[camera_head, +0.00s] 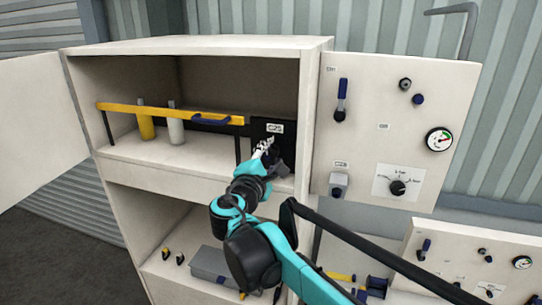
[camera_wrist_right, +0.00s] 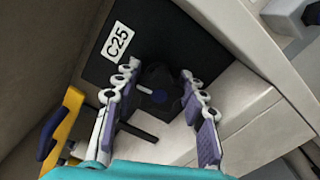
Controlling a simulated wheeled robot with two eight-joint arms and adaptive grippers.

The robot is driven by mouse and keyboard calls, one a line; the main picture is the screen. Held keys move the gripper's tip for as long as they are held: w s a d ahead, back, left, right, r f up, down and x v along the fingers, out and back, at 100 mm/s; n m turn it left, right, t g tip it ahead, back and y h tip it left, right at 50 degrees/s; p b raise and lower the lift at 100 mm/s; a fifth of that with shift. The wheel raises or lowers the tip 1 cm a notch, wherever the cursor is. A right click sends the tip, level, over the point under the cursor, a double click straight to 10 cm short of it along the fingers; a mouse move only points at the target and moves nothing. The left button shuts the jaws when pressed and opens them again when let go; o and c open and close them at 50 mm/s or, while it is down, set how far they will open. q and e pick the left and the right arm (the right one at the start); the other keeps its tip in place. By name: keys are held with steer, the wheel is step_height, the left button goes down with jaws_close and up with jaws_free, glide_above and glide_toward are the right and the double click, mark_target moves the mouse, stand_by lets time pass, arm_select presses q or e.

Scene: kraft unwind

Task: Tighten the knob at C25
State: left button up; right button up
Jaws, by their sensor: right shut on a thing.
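A black panel with a white C25 label (camera_head: 274,128) stands at the right end of the cabinet's upper shelf. In the right wrist view the label (camera_wrist_right: 117,41) is at upper left, and a dark knob (camera_wrist_right: 158,76) with a bluish centre and a pale rod beside it sits below. My right gripper (camera_head: 266,150) reaches in front of the panel, just below the label. In the wrist view its two white-and-purple fingers (camera_wrist_right: 158,84) are on either side of the knob, shut on it. In the head view the gripper mostly hides the knob. My left gripper is out of view.
A yellow bar (camera_head: 170,112) crosses the shelf left of the panel, with a yellow bottle (camera_head: 146,126) and a white bottle (camera_head: 176,131) by it. The open door (camera_head: 370,140) at right carries knobs, a switch and a gauge (camera_head: 439,139). A grey box (camera_head: 212,265) lies below.

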steer(key=shift+m, duration=0.7)
steer(key=o, duration=1.2)
steer(key=v, duration=1.2)
